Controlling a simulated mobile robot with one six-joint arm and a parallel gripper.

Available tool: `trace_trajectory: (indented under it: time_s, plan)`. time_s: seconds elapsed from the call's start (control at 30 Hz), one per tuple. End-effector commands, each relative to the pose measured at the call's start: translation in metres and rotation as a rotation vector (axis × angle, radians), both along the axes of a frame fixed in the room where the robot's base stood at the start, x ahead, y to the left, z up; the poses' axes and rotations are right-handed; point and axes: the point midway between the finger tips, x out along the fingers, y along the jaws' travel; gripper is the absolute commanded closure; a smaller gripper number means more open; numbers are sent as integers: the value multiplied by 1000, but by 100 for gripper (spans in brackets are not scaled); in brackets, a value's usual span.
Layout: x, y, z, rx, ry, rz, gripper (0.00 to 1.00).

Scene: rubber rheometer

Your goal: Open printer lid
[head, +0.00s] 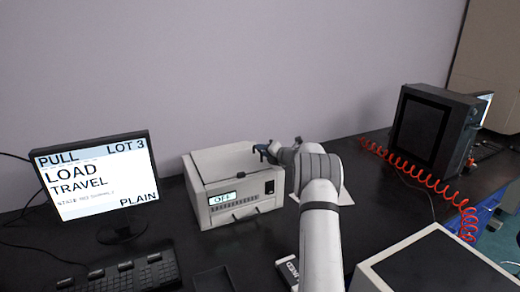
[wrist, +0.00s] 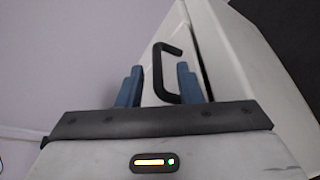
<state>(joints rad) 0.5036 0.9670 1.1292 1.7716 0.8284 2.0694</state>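The printer (head: 236,201) is a white box on the dark table, with a small display reading OFF and a dark switch on its front. Its pale lid (head: 222,161) forms the top and looks shut. My gripper (head: 266,152) is at the lid's right rear side in the head view. In the wrist view my gripper (wrist: 158,84) is open, with blue fingers apart. My arm hides part of the area right of the printer.
A monitor (head: 97,180) and keyboard (head: 118,276) stand left. A dark boxy machine (head: 424,127) with a red coiled hose (head: 418,176) is at the right. A white-edged box (head: 432,262) is at front right. Some table beside the printer is clear.

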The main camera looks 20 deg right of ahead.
Motion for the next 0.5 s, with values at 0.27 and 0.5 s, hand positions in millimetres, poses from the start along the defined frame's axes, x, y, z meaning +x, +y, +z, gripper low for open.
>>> trace_trajectory:
  time_s: [0.27, 0.5]
  plan:
    - [21, 11, -4, -2, 0, 6, 67]
    - [22, 12, -4, -2, 0, 6, 67]
